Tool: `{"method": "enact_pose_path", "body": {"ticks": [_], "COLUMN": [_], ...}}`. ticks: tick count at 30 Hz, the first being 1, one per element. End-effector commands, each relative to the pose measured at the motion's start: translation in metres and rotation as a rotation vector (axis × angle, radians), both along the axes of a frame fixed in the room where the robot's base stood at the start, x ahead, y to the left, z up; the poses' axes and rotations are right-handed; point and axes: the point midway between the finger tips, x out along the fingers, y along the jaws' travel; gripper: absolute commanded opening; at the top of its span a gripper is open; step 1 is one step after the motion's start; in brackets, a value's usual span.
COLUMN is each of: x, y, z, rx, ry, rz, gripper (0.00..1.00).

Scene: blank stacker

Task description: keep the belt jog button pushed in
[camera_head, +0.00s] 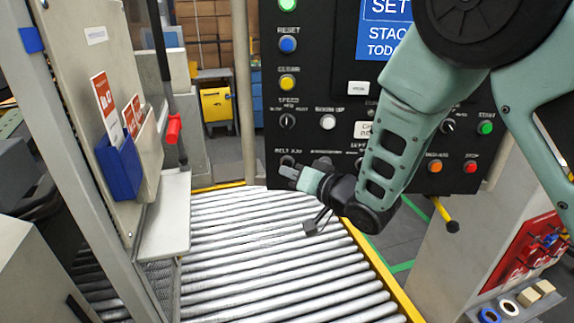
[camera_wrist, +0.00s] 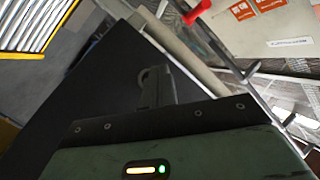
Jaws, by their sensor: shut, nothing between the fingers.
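The dark control panel (camera_head: 330,85) stands at the centre of the head view. The belt jog label sits at its lower left, and a dark round button (camera_head: 287,160) shows just below it, partly hidden by my gripper. My gripper (camera_head: 284,171) is shut and empty, with its fingertips at that button. Whether they touch it or press it in, I cannot tell. In the wrist view my closed fingers (camera_wrist: 156,84) are seen against the dark panel (camera_wrist: 95,85); the button is hidden there.
A roller conveyor (camera_head: 260,250) runs below the panel, with a yellow rail along its right side. Other panel controls lie close by, including a white button (camera_head: 327,122) and a red stop button (camera_head: 470,167). A red handle (camera_head: 173,128) hangs at the left.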

Motion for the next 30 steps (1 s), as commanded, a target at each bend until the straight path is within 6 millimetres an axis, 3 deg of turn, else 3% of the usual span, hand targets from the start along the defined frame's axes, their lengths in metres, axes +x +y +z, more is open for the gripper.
{"method": "enact_pose_path", "body": {"ticks": [30], "x": [0.010], "y": [-0.001], "z": [0.000], "rx": [0.000], "ry": [0.000], "rz": [0.000], "gripper": [0.00]}}
